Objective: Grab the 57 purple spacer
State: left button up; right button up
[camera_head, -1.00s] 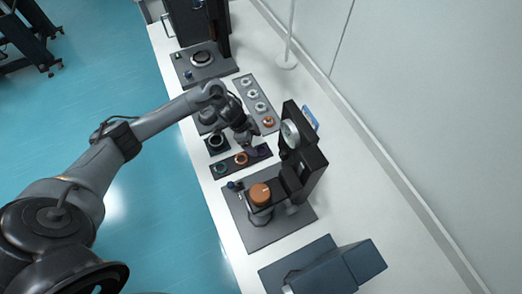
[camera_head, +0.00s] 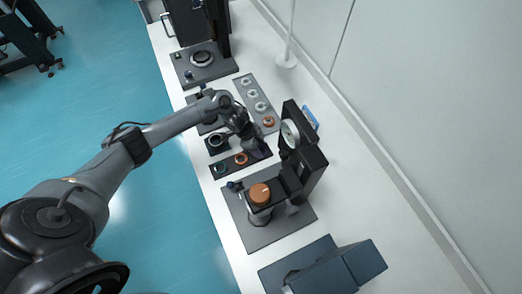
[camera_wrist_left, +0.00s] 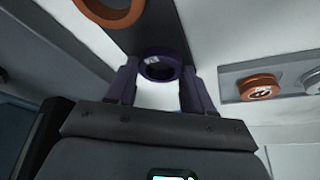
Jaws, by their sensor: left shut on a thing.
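The purple spacer, a dark purple ring (camera_wrist_left: 158,66), sits between the two fingertips of my left gripper (camera_wrist_left: 161,88) in the left wrist view. The fingers are shut on its sides. In the head view my left gripper (camera_head: 254,143) points down at the right end of a dark tray (camera_head: 230,165). The spacer is mostly hidden there by the gripper, and I cannot tell whether it is clear of the tray. A teal ring (camera_head: 220,167) and an orange ring (camera_head: 241,158) sit on the same tray. My right gripper is not in view.
A grey tray (camera_head: 245,84) with several pale rings and an orange ring (camera_head: 268,120) lies behind. A black upright device (camera_head: 300,160) stands close to the right of my left gripper. An orange-topped fixture (camera_head: 260,193) stands in front.

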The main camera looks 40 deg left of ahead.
pick_arm(q)
jog(key=shift+c, duration=0.5)
jog(key=shift+r, duration=0.2)
